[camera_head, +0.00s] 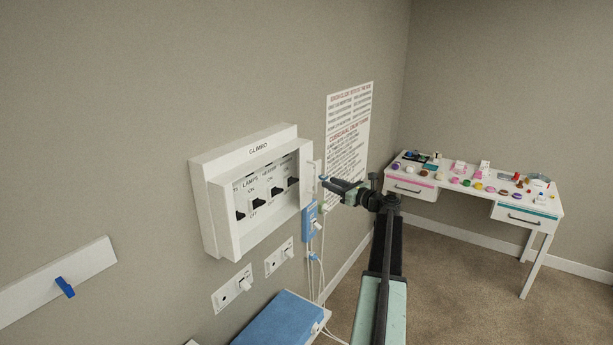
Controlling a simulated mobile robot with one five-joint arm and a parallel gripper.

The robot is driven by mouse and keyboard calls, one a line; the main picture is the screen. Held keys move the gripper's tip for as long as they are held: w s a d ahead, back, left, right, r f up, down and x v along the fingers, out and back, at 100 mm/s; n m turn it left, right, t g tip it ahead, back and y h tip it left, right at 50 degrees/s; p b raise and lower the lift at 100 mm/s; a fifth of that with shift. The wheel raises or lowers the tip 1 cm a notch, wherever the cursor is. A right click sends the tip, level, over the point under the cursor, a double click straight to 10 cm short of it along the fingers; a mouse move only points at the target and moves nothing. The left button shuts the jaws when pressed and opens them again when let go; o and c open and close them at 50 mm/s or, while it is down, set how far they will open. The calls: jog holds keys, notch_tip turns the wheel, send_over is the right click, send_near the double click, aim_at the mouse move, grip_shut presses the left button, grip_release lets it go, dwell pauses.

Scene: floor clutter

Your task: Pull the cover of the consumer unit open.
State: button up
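The consumer unit (202,175) is a white box on the wall, labelled GLIMRO. Its cover (229,222) is a white frame with a window, through which several black switches show. The cover looks shut against the box. My gripper (324,192) comes in from the right, level with the lower part of the handle. Its fingers look apart, with nothing seen between them. The tips are just right of the handle; whether they touch it I cannot tell.
A blue box (309,223) with a cable hangs below the handle. Two wall switches (232,290) sit below the unit. A printed notice (348,130) hangs behind my gripper. A blue-topped surface (275,322) is below. A cluttered white desk (470,187) stands at right; the carpet before it is clear.

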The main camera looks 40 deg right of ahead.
send_over(316, 190)
jog(key=shift+w+d, duration=0.25)
jog(key=shift+w, duration=0.1)
grip_shut()
dwell(1.4)
